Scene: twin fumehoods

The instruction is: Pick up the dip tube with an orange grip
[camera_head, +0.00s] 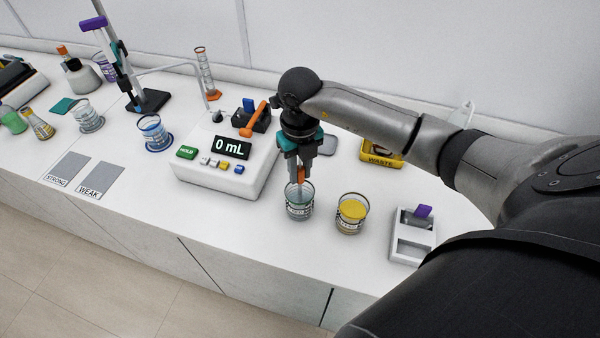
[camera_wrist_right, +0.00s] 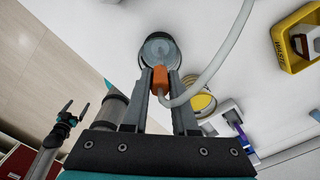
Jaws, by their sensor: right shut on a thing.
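The orange grip of the dip tube (camera_head: 301,174) is between the fingers of my right gripper (camera_head: 301,170), just above a glass beaker of bluish liquid (camera_head: 299,208). My right gripper is shut on the grip. In the right wrist view the orange grip (camera_wrist_right: 160,80) sits between the two fingers (camera_wrist_right: 160,90), and a pale hose (camera_wrist_right: 222,60) curves away from it. The beaker (camera_wrist_right: 158,50) shows beyond the grip. The lower tube appears to reach down into the beaker, but its end is hard to make out.
A beaker of yellow contents (camera_head: 351,213) stands just right of the blue one. A white device reading 0 mL (camera_head: 215,178) is on the left. A white holder (camera_head: 399,250) and a yellow waste tray (camera_head: 374,158) are to the right. The counter's front edge is close.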

